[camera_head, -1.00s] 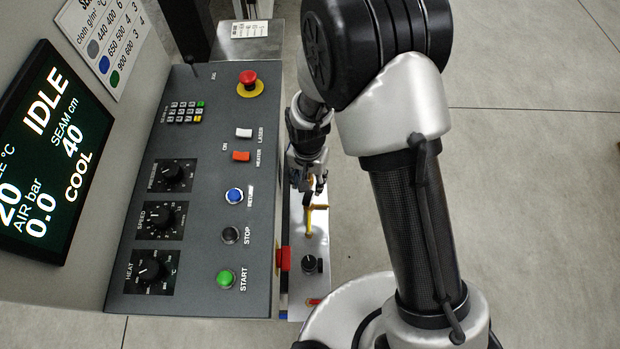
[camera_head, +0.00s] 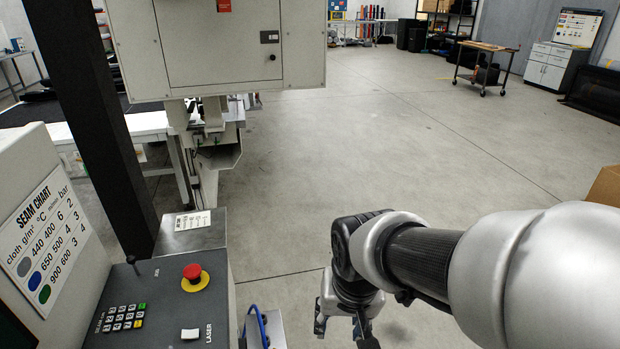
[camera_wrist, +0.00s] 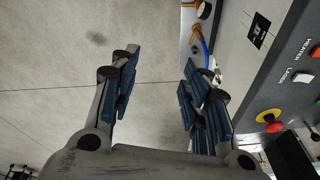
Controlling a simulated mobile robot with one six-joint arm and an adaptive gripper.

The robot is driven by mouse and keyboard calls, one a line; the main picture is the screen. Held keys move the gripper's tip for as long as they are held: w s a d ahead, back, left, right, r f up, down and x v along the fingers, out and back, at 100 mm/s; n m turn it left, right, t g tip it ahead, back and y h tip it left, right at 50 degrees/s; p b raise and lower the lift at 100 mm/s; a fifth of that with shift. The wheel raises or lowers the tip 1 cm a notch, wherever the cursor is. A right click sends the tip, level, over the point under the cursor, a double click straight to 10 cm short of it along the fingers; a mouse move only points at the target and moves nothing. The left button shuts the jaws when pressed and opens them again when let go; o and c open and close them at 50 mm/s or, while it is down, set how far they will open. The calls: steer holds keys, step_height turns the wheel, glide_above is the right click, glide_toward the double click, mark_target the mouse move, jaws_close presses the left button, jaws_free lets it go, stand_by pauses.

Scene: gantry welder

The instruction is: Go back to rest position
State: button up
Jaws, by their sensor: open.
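My gripper (camera_head: 343,328) hangs low in the head view, to the right of the control panel and over bare floor. In the wrist view my gripper (camera_wrist: 160,88) has its two blue-padded fingers spread wide with nothing between them but concrete floor. The control panel (camera_head: 162,300) carries a red emergency stop button (camera_head: 195,277), a keypad (camera_head: 123,318) and a white laser switch (camera_head: 190,334). The emergency stop also shows in the wrist view (camera_wrist: 269,115). My arm reaches in from the lower right of the head view.
A seam chart (camera_head: 45,236) stands at the left, beside a dark post (camera_head: 95,110). The welder's cabinet (camera_head: 215,45) is ahead. A wheeled table (camera_head: 485,60) and a white drawer cabinet (camera_head: 550,66) are far right. A cardboard box edge (camera_head: 605,186) is at right. The middle floor is clear.

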steer(key=s+d+r+t, duration=0.1)
steer(key=s+d+r, duration=0.2)
steer(key=s, duration=0.3)
steer(key=s+d+r+t, duration=0.1)
steer(key=s+d+r, duration=0.3)
steer(key=s+d, duration=0.1)
steer(key=shift+s+d+r+n+h, duration=0.15)
steer(key=shift+s+d+n+h, duration=0.2)
steer(key=shift+s, duration=0.4)
